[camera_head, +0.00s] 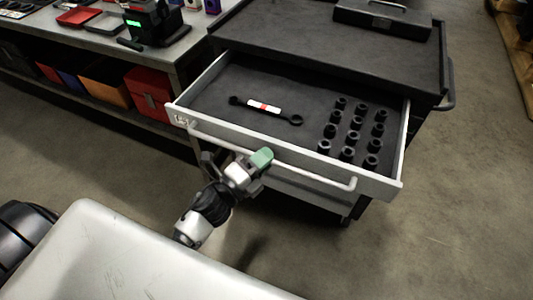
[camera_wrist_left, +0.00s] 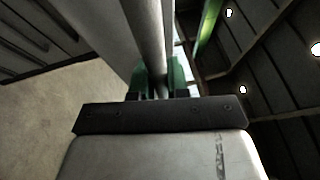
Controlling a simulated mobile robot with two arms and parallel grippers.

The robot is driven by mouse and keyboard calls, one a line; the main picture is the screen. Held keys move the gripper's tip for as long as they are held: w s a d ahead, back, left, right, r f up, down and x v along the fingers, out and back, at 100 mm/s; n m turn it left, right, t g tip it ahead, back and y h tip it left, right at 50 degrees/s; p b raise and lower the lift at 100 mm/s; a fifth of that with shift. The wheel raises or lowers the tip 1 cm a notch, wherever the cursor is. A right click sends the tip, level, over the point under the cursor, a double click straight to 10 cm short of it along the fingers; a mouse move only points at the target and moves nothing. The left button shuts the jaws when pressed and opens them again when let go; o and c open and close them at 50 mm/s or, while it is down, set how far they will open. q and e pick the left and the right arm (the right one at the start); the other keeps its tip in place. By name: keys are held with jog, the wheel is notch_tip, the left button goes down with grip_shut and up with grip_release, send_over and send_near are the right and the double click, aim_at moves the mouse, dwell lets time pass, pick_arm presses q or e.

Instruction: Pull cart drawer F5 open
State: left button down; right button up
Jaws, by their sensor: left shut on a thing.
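The cart drawer (camera_head: 290,170) with a light grey front stands well out from the dark tool cart (camera_head: 335,55). A wrench with a white and red band (camera_head: 264,107) and several black sockets (camera_head: 350,137) lie inside it. A label sits at the front's left end, too small to read surely. My left gripper (camera_head: 262,158), with green fingertips, is shut on the drawer's bar handle (camera_head: 325,182), left of its middle. In the left wrist view the handle bar (camera_wrist_left: 150,50) runs between the green fingers (camera_wrist_left: 158,78). My right gripper is not in view.
A workbench (camera_head: 130,60) with trays on top and coloured bins (camera_head: 148,92) below stands at the left. A black case (camera_head: 383,18) lies on the cart top. Bare floor (camera_head: 460,200) is free at the right.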

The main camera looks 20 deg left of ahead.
pick_arm(q)
jog(key=shift+s, duration=0.1)
jog(key=c, duration=1.4)
grip_release()
jog(key=shift+f, duration=0.1)
jog(key=b+v, duration=0.3)
jog(key=v, duration=0.7)
jog(key=shift+s+a, duration=0.2)
jog(key=shift+s, duration=0.15)
